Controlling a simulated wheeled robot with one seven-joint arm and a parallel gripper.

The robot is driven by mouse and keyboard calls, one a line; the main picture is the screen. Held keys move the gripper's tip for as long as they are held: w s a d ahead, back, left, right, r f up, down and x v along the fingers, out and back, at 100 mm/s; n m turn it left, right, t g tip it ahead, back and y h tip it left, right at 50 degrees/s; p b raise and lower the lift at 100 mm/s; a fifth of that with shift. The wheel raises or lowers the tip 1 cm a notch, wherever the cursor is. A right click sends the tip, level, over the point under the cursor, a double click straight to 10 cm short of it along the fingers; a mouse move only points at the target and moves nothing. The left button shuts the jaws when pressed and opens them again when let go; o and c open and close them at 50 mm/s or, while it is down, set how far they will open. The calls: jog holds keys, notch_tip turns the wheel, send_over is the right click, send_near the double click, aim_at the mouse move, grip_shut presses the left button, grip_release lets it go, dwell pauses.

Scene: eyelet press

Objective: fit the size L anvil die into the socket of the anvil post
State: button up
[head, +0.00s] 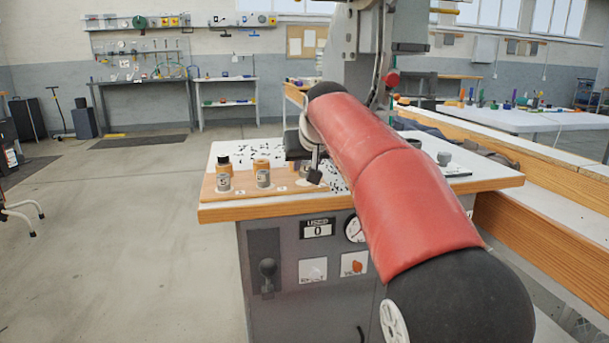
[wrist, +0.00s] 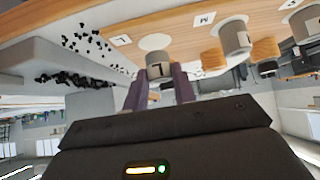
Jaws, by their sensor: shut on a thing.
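The size L anvil die (wrist: 160,66), a grey cylinder marked L, is between the two fingers of my gripper (wrist: 160,78) in the wrist view. The gripper is shut on it. The die is close to a pale round spot on the wooden board (wrist: 180,32), beside the L label (wrist: 121,40); I cannot tell whether it touches the board. In the head view my red-sleeved arm covers most of the gripper and the middle of the press. I cannot make out the anvil post or its socket in either view.
Two other dies stand on the board left of my arm, one with a dark top (head: 223,174) and one with a tan top (head: 262,174). Small black pieces (wrist: 88,42) lie scattered on the white bench top. A grey press frame (head: 352,45) rises behind my arm.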

aim_at(306, 164)
jog(key=shift+r, duration=2.2)
